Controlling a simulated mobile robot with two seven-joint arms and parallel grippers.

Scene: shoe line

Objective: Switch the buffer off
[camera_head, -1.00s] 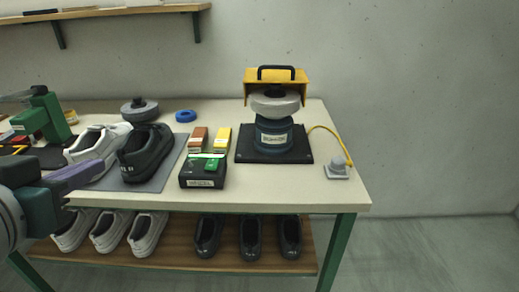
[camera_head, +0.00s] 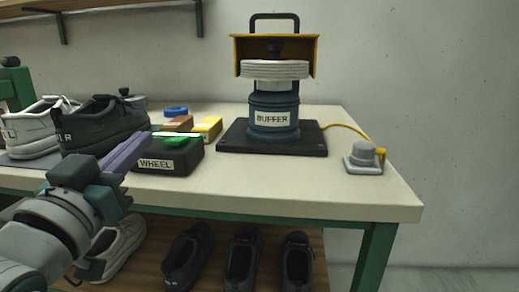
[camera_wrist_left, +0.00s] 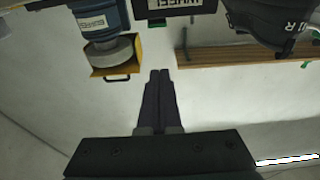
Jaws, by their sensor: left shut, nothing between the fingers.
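The buffer (camera_head: 273,118) stands on a black base plate near the back right of the bench, labelled BUFFER, with a pale wheel (camera_head: 275,69) and a yellow guard on top. A yellow cable runs from it to a small grey switch box (camera_head: 363,162) with a round grey knob, near the bench's right end. In the left wrist view the buffer (camera_wrist_left: 97,22) appears upside down at upper left. My left gripper (camera_head: 136,145) is shut and empty, left of the buffer and in front of the WHEEL box; its fingers (camera_wrist_left: 160,76) show together in the wrist view. My right gripper is out of view.
A black WHEEL box (camera_head: 168,160) with a green top sits left of the buffer. A dark shoe (camera_head: 105,125) and a white shoe (camera_head: 32,130) stand further left. Several shoes line the lower shelf (camera_head: 150,275). The bench top (camera_head: 300,180) before the buffer is clear.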

